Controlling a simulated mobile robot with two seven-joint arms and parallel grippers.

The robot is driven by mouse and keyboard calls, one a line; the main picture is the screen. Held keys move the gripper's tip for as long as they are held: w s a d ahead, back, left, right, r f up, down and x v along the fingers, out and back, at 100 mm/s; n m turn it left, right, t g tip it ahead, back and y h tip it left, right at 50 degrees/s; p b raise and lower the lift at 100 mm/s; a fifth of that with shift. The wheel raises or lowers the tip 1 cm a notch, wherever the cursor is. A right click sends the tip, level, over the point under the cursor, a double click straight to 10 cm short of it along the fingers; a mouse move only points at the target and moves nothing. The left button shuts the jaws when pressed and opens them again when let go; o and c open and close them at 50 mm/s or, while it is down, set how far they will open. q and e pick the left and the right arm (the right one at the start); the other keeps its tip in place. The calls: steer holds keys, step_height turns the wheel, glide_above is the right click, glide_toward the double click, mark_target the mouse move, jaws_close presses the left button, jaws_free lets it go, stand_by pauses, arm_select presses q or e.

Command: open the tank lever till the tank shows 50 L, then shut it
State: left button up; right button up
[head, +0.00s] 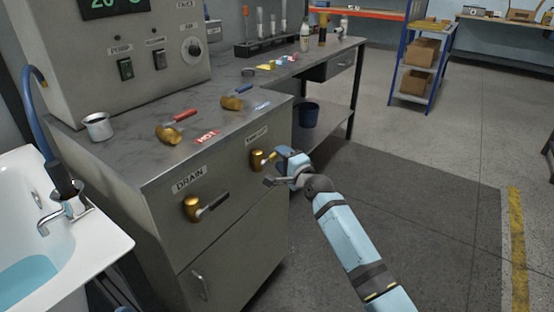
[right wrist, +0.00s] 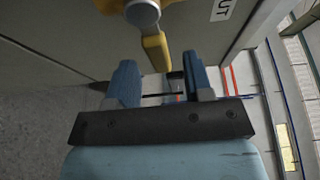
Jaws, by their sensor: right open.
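The tank lever (head: 258,160) is a brass valve with a yellow handle on the cabinet front, under a label that is hard to read. My right gripper (head: 274,168) is open beside it. In the right wrist view the brass hub and yellow handle of the lever (right wrist: 155,50) show at the top, and the handle's end reaches toward the gap between the open fingers (right wrist: 162,82). I cannot tell whether they touch. A tank reading in litres is not in view. My left gripper is not in view.
The DRAIN lever (head: 192,208) with a black handle sits lower left on the same cabinet. A red-handled HOT valve (head: 170,132) and a blue-handled valve (head: 232,102) stand on the worktop. A tub (head: 85,238) with water is at left. Floor (head: 400,170) at right is free.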

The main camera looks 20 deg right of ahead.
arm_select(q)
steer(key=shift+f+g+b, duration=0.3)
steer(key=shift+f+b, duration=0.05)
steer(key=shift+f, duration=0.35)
arm_select(e)
steer(key=shift+x, duration=1.55)
steer(key=shift+c, duration=0.2)
